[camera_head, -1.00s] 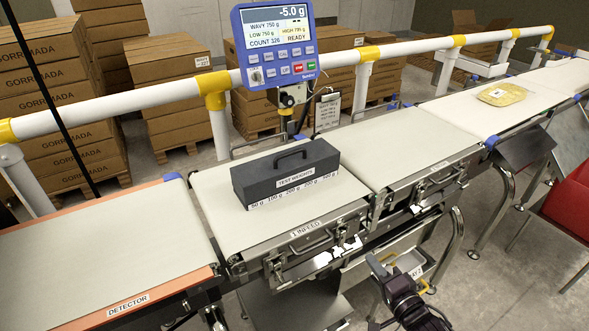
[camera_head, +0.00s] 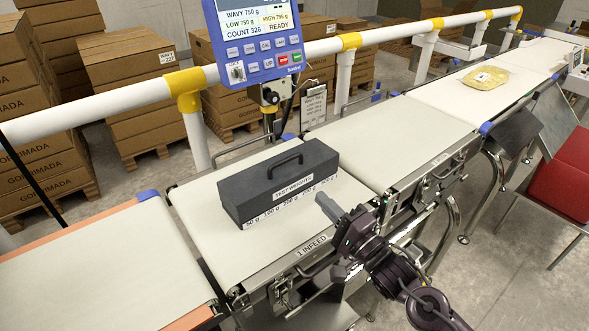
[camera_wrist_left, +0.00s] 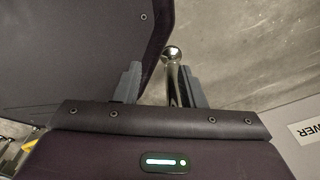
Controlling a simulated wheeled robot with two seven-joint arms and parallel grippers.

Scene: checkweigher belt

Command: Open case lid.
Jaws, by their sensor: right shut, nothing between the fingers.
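The dark grey case (camera_head: 281,183) labelled TEST WEIGHTS sits on the infeed belt in the head view. Its lid is shut, with an arched handle (camera_head: 284,160) on top. A row of gram labels runs along its front lower edge. My right gripper (camera_head: 328,206) is shut and empty, at the front right of the case, with its fingertips pointing toward the case. A small gap seems to show between them. My left gripper (camera_wrist_left: 162,78) shows only in the left wrist view. Its fingers are apart, with a metal post visible beyond the gap.
The infeed belt (camera_head: 215,243) has bare room around the case. A blue display (camera_head: 256,40) and a white rail (camera_head: 100,112) stand behind it. A yellow package (camera_head: 484,78) lies on the far belt. A red chair (camera_head: 560,185) is at the right.

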